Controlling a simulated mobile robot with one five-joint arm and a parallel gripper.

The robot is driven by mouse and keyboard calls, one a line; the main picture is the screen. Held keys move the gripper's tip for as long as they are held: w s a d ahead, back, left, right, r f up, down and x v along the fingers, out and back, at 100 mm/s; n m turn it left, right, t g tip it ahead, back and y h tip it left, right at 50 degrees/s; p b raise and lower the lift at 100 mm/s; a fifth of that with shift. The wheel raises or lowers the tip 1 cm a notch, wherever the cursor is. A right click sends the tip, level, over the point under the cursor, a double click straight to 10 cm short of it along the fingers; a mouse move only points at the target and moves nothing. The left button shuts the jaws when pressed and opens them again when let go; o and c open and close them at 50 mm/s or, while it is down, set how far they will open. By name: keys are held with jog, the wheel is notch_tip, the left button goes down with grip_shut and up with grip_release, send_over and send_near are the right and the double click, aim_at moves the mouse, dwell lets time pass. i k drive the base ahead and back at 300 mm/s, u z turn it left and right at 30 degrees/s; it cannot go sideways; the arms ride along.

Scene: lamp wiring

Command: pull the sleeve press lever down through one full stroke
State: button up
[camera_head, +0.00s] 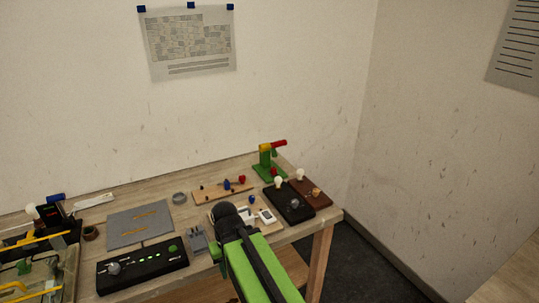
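The sleeve press (267,164) stands at the back right of the workbench, with a green base and upright and a yellow part at its top. Its red-ended lever (279,143) sticks out to the right from the top, close to level and tilted slightly up. My green and black arm reaches in from the bottom of the view and ends in a dark rounded joint in front of the press and lower in the picture. My gripper's fingers do not show. Nothing of my arm touches the press or lever.
Between arm and press lie a wooden board (212,193) with small coloured parts and a small white device (266,216). A black block (289,205) and a brown block (311,195) with bulbs stand right. A black control box (143,268) and grey mat (140,224) lie left.

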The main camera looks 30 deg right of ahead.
aim_at(273, 150)
jog(key=u, duration=0.05)
jog(key=k, duration=1)
jog(key=z, duration=0.55)
jog(key=i, duration=1)
